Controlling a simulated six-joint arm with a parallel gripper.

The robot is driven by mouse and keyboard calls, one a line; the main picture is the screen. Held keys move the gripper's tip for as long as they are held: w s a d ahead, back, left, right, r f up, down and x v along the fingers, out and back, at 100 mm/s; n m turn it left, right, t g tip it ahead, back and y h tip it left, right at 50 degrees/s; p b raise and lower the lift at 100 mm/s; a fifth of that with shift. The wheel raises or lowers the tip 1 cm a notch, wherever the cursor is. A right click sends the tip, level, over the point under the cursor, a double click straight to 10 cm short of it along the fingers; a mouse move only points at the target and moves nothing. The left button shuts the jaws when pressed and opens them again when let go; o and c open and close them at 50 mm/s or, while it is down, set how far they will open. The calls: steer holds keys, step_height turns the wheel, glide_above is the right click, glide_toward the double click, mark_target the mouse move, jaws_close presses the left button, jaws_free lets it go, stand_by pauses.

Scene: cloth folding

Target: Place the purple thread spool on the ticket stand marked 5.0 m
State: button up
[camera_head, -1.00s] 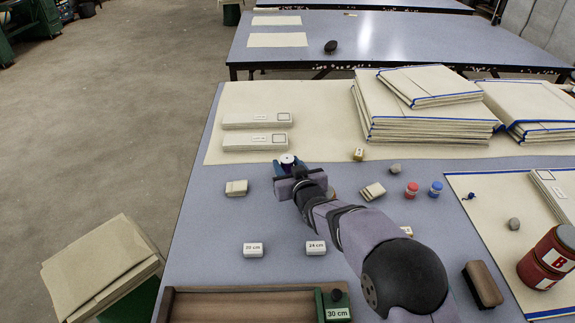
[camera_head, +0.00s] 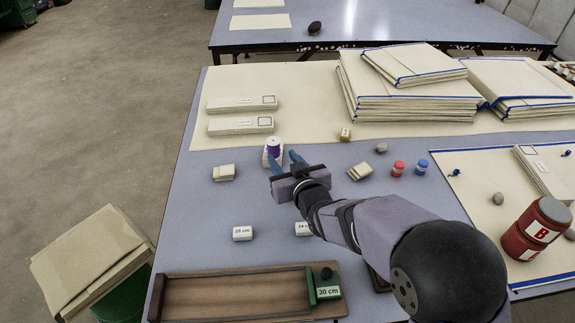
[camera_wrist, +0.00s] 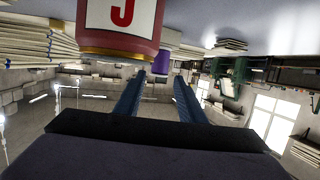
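The purple thread spool (camera_head: 273,147), with a white top, stands upright in the head view. It appears to be on a small pale block (camera_head: 265,159), whose marking I cannot read. My gripper (camera_head: 283,158) is open and empty, with its blue fingers just in front and to the right of the spool. In the wrist view my two fingers (camera_wrist: 157,82) are spread apart, and a purple shape (camera_wrist: 162,63) shows beyond their tips. No stand marked 5.0 m can be read.
Small blocks marked 20 cm (camera_head: 242,233) and 24 cm (camera_head: 302,229) lie nearer. A wooden tray (camera_head: 240,310) with a 30 cm block is in front. A red item marked J (camera_wrist: 90,42) shows in the wrist view.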

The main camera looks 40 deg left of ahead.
steer(key=shift+v, duration=1.4)
steer(key=w+d+r+m+h+p, duration=0.1)
steer(key=w+d+m+h+p, duration=0.2)
steer(key=d, duration=0.7)
steer(key=w+d+r+m+h+p, duration=0.1)
steer(key=w+d+r+h+p, duration=0.3)
steer(key=d, duration=0.7)
steer(key=d+f+m+h+p, duration=0.15)
steer(key=d+p, duration=0.35)
steer(key=d, duration=0.5)
steer(key=s+d+r+m+g+h+p, duration=0.2)
steer(key=s+d+r+m+g+p, duration=0.1)
steer(key=s+d, duration=0.6)
steer(key=s+d+r+m+g+h+p, duration=0.2)
steer(key=s+d+p, duration=0.4)
steer(key=s+d, duration=0.4)
steer(key=d+r+m+g, duration=0.1)
steer(key=d+g, duration=0.1)
steer(key=shift+d+r+g, duration=0.3)
steer(key=shift+d+r, duration=0.05)
steer(key=shift+d, duration=0.05)
